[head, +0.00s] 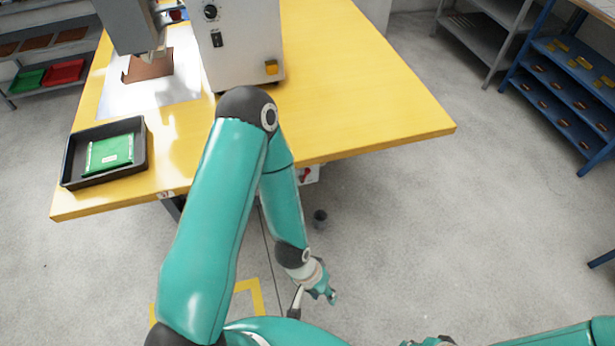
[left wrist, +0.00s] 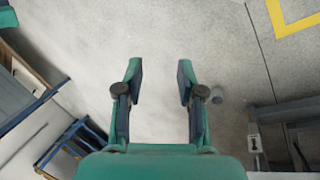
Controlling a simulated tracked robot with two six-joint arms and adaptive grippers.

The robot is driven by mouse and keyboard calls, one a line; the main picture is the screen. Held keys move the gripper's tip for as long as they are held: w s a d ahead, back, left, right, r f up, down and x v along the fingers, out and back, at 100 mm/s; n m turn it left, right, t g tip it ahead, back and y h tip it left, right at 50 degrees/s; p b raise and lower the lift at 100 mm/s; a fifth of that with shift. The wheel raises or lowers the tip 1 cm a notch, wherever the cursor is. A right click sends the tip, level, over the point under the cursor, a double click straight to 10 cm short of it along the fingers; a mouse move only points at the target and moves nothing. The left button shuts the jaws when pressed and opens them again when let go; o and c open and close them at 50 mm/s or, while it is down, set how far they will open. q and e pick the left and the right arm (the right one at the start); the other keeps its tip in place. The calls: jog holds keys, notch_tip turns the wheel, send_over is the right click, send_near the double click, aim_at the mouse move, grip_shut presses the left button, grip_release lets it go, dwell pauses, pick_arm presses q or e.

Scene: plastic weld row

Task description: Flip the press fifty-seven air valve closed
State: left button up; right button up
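My left gripper (head: 325,292) hangs low over the floor in front of the yellow table, below and to the right of my bent left arm. In the left wrist view my left gripper (left wrist: 160,75) is open, with bare floor between its fingers. Under the table's near edge, a pale fitting with a red part (head: 308,174) shows partly behind my arm; it may be the air valve, but its handle position cannot be told. The gripper is apart from it. My right arm shows at the bottom right edge; its gripper end is mostly cut off.
The yellow table (head: 370,90) carries a grey press (head: 240,50) and a black tray (head: 75,160) with a green packet (head: 108,153). A small dark cup-like object (head: 320,218) is on the floor. Blue shelves (head: 570,90) stand at right.

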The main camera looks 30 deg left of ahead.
pick_arm(q)
jog(key=n+t+y+b, duration=0.2)
jog(key=t+y+b, duration=1.25)
jog(key=b, duration=1.65)
send_near(305, 175)
jog(key=x, duration=0.8)
jog(key=shift+w+m+g+b, duration=0.3)
jog(key=shift+w+g+b, duration=0.05)
jog(key=shift+g+b, duration=0.1)
jog(key=shift+f+y, duration=0.1)
jog(key=shift+y, duration=0.15)
jog(key=shift+c, duration=0.2)
